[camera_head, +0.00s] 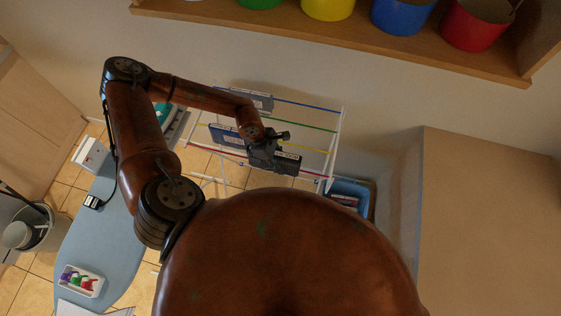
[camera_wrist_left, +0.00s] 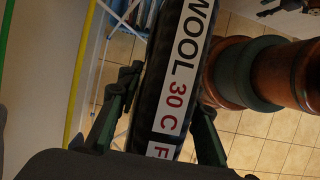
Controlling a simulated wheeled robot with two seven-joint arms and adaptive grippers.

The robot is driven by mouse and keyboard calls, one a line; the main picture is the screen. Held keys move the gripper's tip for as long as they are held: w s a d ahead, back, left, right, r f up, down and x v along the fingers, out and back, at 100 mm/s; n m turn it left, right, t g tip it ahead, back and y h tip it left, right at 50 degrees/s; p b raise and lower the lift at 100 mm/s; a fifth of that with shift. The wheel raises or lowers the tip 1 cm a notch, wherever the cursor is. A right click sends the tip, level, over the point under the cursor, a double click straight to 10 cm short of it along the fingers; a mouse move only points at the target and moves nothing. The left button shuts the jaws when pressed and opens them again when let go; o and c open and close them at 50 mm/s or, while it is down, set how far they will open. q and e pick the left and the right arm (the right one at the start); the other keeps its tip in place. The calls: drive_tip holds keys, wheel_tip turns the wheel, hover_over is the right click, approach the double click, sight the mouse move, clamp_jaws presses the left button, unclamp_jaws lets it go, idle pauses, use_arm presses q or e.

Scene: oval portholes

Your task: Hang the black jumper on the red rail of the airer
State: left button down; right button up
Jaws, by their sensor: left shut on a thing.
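My left gripper (camera_head: 264,156) is over the front of the white airer (camera_head: 337,140), shut on the black jumper (camera_head: 288,163). In the left wrist view the jumper (camera_wrist_left: 172,85) is a dark folded strip between the fingers of the gripper (camera_wrist_left: 165,115). Its white label reads "WOOL 30 C" and a cut-off "F". The red rail (camera_head: 312,175) is the front rail in the head view. The jumper lies over its line there; whether they touch I cannot tell. The gripper and jumper hide part of that rail. My right gripper is not in view.
Blue (camera_head: 300,104), green (camera_head: 312,125) and yellow (camera_head: 310,149) rails run behind. A grey garment (camera_head: 250,101) hangs at the back and a dark blue one (camera_head: 222,136) nearer. A blue basket (camera_head: 362,192) stands right of the airer. A shelf (camera_head: 400,48) holds coloured buckets.

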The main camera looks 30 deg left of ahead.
use_arm(q)
wheel_tip(320, 180, down, 8)
drive_tip(key=b, duration=0.5)
drive_tip(key=shift+f, duration=0.15)
drive_tip(key=shift+b, duration=0.3)
drive_tip(key=c, duration=1.8)
unclamp_jaws()
drive_tip(key=shift+c, duration=0.2)
drive_tip(key=o, duration=0.5)
drive_tip(key=shift+o, duration=0.2)
